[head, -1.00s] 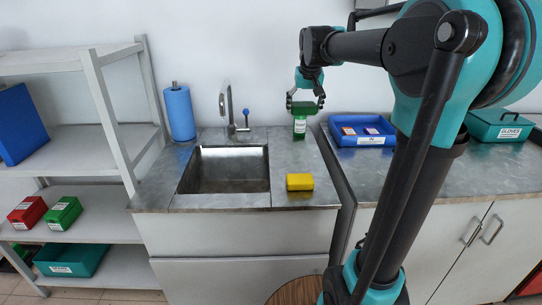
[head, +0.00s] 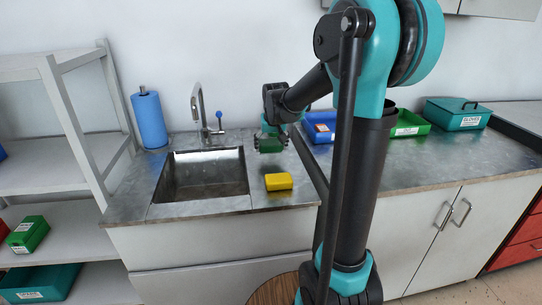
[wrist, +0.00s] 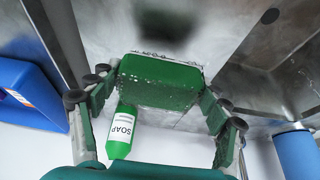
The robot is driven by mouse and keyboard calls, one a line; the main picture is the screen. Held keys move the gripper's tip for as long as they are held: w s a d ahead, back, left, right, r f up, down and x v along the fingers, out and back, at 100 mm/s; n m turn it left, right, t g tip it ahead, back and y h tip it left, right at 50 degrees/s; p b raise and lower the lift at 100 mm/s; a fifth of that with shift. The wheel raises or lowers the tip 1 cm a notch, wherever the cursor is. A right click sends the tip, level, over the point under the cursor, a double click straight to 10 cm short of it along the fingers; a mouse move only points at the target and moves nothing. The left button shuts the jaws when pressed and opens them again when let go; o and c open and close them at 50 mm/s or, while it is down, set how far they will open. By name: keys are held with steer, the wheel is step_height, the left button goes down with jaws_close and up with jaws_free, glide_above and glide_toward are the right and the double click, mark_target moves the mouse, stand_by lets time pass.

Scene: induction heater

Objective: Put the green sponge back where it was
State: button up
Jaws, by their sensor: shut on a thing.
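The green sponge (wrist: 160,82) is gripped between the fingers of my gripper (wrist: 160,98) in the wrist view. In the head view the sponge (head: 270,146) hangs under my gripper (head: 271,142) at the right side of the sink. A dark shadow lies on the counter apart from the sponge, so it is held above the surface. A yellow sponge (head: 278,182) lies on the counter nearer the front edge.
A green soap bottle (wrist: 121,133) stands close to the held sponge. The sink (head: 203,178) is to the left, with a faucet (head: 199,108) and blue paper roll (head: 149,119) behind. A blue tray (head: 320,126) stands to the right. Counter around the yellow sponge is clear.

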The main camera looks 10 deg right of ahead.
mark_target(271, 152)
steer(key=shift+f, duration=2.05)
steer(key=shift+f, duration=0.1)
steer(key=o, duration=1.4)
steer(key=shift+o, duration=0.2)
steer(key=v, duration=1.2)
